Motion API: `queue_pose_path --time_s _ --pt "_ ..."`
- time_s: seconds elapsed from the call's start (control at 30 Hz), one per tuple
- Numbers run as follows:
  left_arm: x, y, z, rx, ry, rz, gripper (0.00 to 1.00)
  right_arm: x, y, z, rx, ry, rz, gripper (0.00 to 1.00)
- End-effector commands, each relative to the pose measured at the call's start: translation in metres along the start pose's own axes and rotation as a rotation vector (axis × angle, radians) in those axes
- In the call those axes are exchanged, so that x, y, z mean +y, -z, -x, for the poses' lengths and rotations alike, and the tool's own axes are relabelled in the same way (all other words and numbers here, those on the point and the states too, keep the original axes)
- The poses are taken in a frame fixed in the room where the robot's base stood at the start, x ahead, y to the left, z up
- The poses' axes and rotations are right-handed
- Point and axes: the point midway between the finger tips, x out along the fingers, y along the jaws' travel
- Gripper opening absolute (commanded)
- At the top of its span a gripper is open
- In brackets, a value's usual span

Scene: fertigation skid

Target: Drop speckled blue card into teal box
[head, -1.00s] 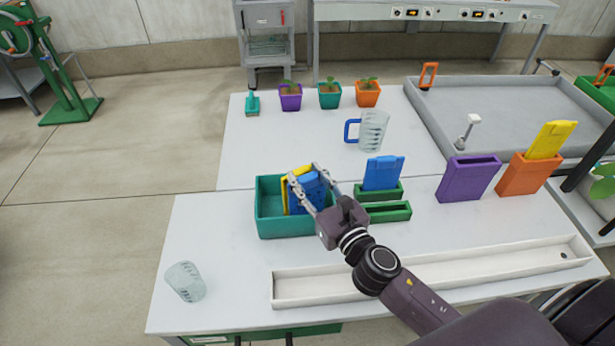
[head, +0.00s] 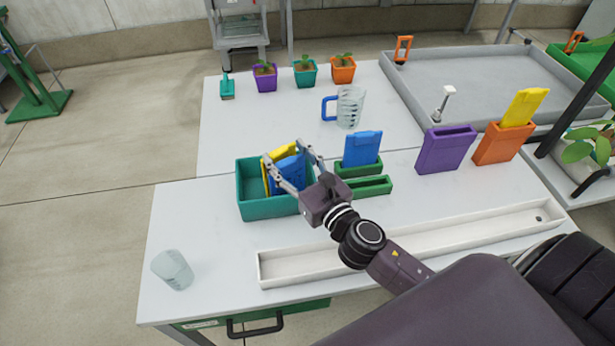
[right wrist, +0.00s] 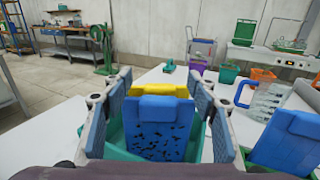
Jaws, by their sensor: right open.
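The speckled blue card (head: 288,172) stands in the teal box (head: 267,209), in front of a yellow card (head: 266,176). In the right wrist view the blue card (right wrist: 160,133) faces me, with dark speckles below a plain blue tab. My right gripper (head: 286,160) is open over the box, with one finger on each side of the blue card. The card's lower end is hidden in the box. My left gripper is not in view.
Another blue card (head: 362,148) stands in a green holder (head: 360,170), right of the box. A purple holder (head: 446,150) and an orange holder (head: 498,146) stand further right. A long white tray (head: 420,241) lies in front.

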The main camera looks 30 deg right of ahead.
Motion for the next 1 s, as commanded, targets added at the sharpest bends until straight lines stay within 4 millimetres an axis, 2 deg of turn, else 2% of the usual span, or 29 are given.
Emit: queue_pose_path --time_s 0.03,0.3,0.5,0.7,1.0 --pt "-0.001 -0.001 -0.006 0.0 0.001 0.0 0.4 0.001 0.008 0.012 0.009 -0.001 0.0 0.54" --pt "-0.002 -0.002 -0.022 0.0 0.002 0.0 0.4 0.001 0.009 0.064 0.008 0.0 -0.001 0.54" --pt "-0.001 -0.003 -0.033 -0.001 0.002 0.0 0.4 0.0 0.008 0.094 0.006 0.001 -0.001 0.54" --pt "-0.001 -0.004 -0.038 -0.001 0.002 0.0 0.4 0.0 0.005 0.11 0.005 0.001 0.0 0.54" --pt "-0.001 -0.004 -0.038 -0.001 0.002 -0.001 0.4 0.0 0.003 0.114 0.004 0.001 0.0 0.54"
